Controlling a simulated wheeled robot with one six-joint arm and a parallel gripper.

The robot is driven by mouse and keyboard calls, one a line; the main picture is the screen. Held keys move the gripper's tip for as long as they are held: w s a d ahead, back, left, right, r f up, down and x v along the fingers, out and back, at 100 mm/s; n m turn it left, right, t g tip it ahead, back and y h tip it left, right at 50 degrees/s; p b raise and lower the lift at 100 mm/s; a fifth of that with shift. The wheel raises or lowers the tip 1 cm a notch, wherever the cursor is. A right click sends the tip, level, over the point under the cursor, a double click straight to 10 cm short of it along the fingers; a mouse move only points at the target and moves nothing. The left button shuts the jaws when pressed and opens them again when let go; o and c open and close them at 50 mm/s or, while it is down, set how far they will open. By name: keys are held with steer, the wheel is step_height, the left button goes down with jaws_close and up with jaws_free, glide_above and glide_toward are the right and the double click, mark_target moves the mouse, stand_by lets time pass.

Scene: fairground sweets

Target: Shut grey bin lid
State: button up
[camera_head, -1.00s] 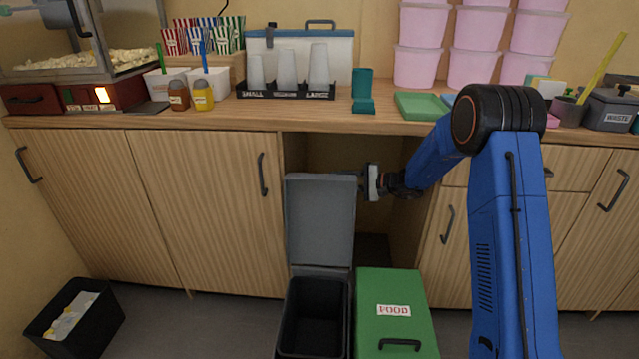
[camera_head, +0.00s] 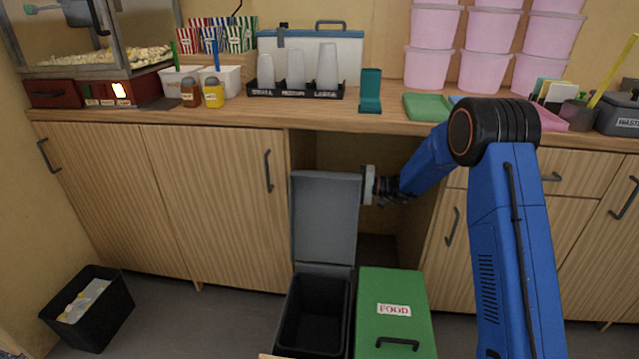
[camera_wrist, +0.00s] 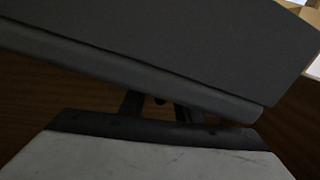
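The grey bin lid (camera_head: 325,220) stands upright, hinged open at the back of the grey bin (camera_head: 316,315), whose dark inside shows. My gripper (camera_head: 368,186) is at the lid's upper right edge, inside the cabinet opening. It looks very close to the lid's edge or touching it; I cannot tell which. Its fingers are seen side-on, so their gap is hidden. In the wrist view a dark grey slab, seemingly the lid (camera_wrist: 160,55), fills the upper part. A pale grey part of my gripper lies below it.
A green bin (camera_head: 393,300) labelled FOOD stands shut right beside the grey bin. A black waste basket (camera_head: 90,308) is at the far left. The wooden counter (camera_head: 390,122) runs above the cabinet opening. Floor to the left of the grey bin is clear.

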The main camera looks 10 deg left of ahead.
mark_target(318, 182)
steer(key=shift+a, duration=2)
steer(key=shift+c, duration=0.2)
jaws_close()
